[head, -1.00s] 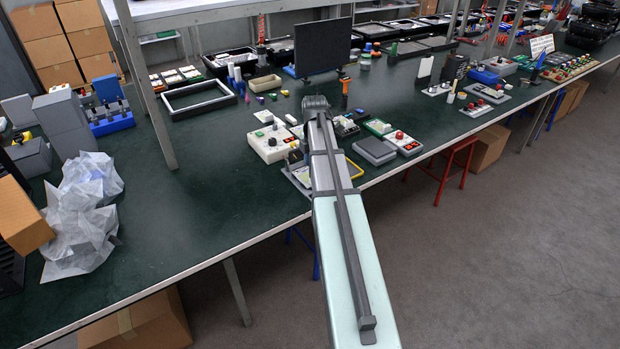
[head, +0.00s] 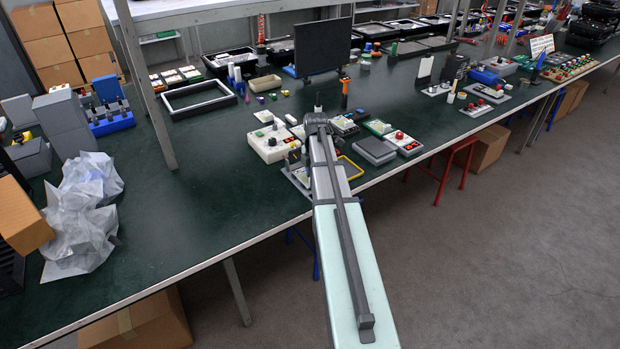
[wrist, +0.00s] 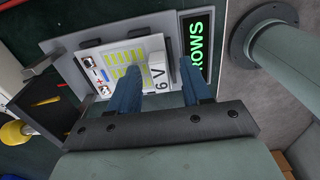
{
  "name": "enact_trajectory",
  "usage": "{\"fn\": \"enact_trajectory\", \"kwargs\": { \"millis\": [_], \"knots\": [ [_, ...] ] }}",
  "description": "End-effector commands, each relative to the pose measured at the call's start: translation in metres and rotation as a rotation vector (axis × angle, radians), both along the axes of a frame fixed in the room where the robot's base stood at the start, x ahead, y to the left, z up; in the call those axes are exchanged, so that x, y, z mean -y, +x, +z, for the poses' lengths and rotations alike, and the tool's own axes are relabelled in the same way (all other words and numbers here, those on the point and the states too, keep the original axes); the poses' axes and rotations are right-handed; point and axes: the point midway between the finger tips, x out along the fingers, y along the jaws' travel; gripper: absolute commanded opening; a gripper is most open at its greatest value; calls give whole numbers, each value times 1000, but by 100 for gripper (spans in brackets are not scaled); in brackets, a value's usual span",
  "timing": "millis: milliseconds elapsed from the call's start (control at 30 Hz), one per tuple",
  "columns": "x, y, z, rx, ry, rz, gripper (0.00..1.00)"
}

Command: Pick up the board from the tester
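In the wrist view, the tester (wrist: 62,62) is a light grey plate with a dark display (wrist: 197,45) reading "ROWS" in green. A white board (wrist: 120,55) with rows of yellow strips lies on it, between dark upright holders. A white "6 V" label (wrist: 158,80) shows at its near side. My gripper (wrist: 159,68) is open, with two blue fingers apart above the near part of the board; I cannot tell whether they touch it. In the head view, the tester (head: 298,178) is mostly hidden behind my arm.
A white control box (head: 268,146) stands just left of my arm. A grey flat box (head: 374,151) and a box with a red button (head: 403,143) stand to the right. A black screen (head: 322,46) stands behind.

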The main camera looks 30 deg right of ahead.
Motion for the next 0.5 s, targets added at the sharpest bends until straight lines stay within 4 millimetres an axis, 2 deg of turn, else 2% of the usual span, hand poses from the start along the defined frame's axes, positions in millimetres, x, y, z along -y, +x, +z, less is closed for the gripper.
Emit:
{"fn": "enact_trajectory", "kwargs": {
  "millis": [33,500],
  "knots": [
    [0,0,0,0,0,0,43],
    [0,0,0,0,0,0,0]
  ]
}}
